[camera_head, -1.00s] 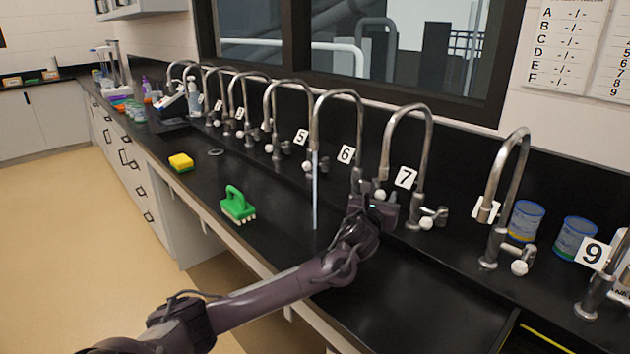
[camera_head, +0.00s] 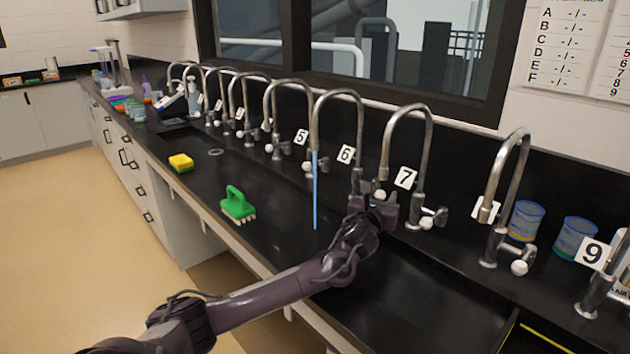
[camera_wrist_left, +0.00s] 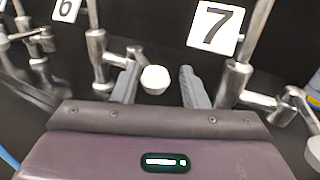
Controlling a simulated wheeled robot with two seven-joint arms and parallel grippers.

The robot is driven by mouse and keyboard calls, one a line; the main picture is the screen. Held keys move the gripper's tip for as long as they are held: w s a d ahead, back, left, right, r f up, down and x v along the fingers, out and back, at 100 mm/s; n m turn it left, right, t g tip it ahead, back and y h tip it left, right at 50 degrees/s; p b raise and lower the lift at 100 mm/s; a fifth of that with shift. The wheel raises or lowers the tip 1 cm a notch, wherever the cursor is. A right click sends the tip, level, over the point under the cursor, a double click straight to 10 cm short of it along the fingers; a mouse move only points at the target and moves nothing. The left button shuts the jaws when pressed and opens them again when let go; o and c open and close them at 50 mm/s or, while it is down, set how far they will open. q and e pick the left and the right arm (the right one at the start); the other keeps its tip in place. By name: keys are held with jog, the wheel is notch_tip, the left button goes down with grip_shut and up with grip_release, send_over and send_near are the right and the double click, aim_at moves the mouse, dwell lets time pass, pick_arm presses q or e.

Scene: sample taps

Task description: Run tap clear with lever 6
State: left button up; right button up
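The lever by label 6 (camera_head: 346,154) ends in a white knob (camera_wrist_left: 155,80). Its curved metal tap (camera_head: 357,125) stands just right of the label. A thin, plainly blue stream (camera_head: 315,190) runs from its spout down to the black counter. My left gripper (camera_wrist_left: 159,87) is at this lever, with its two fingers apart on either side of the knob; I cannot tell whether they touch it. In the head view the left gripper (camera_head: 374,200) partly hides the tap's base. My right gripper is not in view.
Tap 7 (camera_head: 418,150) and its lever stand close to the right of my left gripper. More taps line the wall both ways. A green brush (camera_head: 238,204) and a yellow sponge (camera_head: 181,163) lie on the counter. Blue-rimmed containers (camera_head: 526,221) stand at the right.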

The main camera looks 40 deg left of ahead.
pick_arm(q)
jog(key=s+a+p, duration=0.2)
jog(key=a, duration=0.5)
jog(key=d+p+v, duration=0.1)
jog(key=p+v, duration=0.1)
jog(key=v, duration=0.5)
dwell(0.6)
dwell(0.3)
